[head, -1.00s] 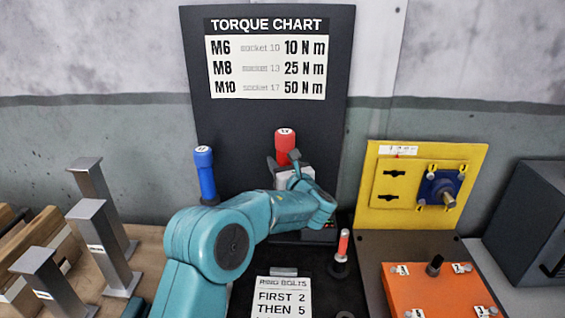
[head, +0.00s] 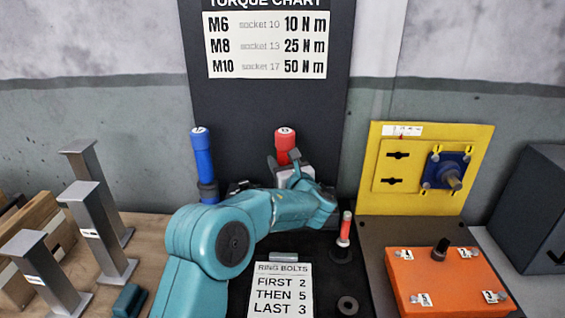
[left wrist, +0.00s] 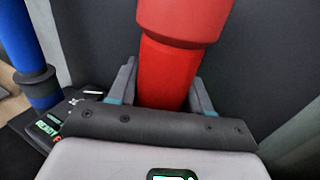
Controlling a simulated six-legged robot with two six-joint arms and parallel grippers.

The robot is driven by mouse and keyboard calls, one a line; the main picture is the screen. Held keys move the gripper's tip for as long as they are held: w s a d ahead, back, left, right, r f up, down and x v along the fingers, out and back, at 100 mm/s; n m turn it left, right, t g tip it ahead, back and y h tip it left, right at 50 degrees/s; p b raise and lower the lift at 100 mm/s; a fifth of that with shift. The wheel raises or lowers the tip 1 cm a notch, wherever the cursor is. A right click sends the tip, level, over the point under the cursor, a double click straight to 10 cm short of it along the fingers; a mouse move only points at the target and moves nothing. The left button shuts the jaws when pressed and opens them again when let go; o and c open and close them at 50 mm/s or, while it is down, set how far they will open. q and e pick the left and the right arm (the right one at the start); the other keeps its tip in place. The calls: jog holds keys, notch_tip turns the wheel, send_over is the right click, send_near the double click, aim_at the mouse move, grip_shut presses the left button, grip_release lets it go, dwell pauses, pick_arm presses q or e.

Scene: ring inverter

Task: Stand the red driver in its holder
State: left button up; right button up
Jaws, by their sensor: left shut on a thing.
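The red driver (head: 284,146) stands about upright in front of the dark chart board. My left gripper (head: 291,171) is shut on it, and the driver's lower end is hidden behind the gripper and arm. In the left wrist view the red driver (left wrist: 165,72) rises between the two fingers of my left gripper (left wrist: 162,92). I cannot tell which part is the red driver's holder, or whether the driver touches it. My right gripper is not in view.
A blue driver (head: 203,155) stands upright in a dark collar (head: 208,192), left of the red one. A small red-tipped tool (head: 346,226) and a dark ring (head: 347,306) are at right. Grey posts (head: 97,235) stand left; an orange box (head: 445,283) and yellow panel (head: 425,200) are right.

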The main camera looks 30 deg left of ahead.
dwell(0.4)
pick_arm(q)
jog(key=o, duration=1.3)
jog(key=shift+f, duration=0.25)
jog(key=b+v, duration=0.2)
jog(key=v, duration=1.4)
jog(key=shift+d+r+b, duration=0.15)
jog(key=shift+r+b, duration=0.05)
jog(key=shift+b, duration=0.1)
jog(key=shift+s, duration=0.15)
